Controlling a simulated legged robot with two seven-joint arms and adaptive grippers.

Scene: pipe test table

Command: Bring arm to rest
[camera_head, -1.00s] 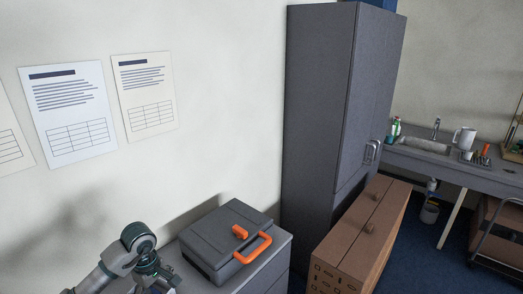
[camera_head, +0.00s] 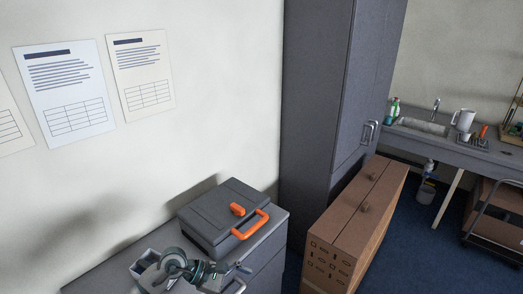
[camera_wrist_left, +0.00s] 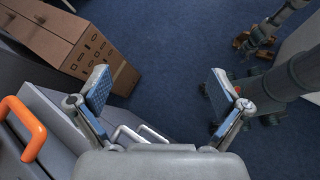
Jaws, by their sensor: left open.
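My left arm comes in at the bottom of the head view, bent over the grey cabinet top. Its gripper (camera_head: 241,275) points right, by the cabinet's front edge. In the left wrist view, my left gripper (camera_wrist_left: 160,90) is open, with its two blue-padded fingers wide apart. Nothing is between them; the blue floor shows beyond. My right gripper cannot be made out in either view.
A dark case (camera_head: 212,220) with an orange handle sits on the grey cabinet (camera_head: 110,276). A brown cardboard box (camera_head: 350,222) stands beyond, by a tall grey cupboard (camera_head: 318,110). Pale handles (camera_wrist_left: 140,133) lie close below the left gripper.

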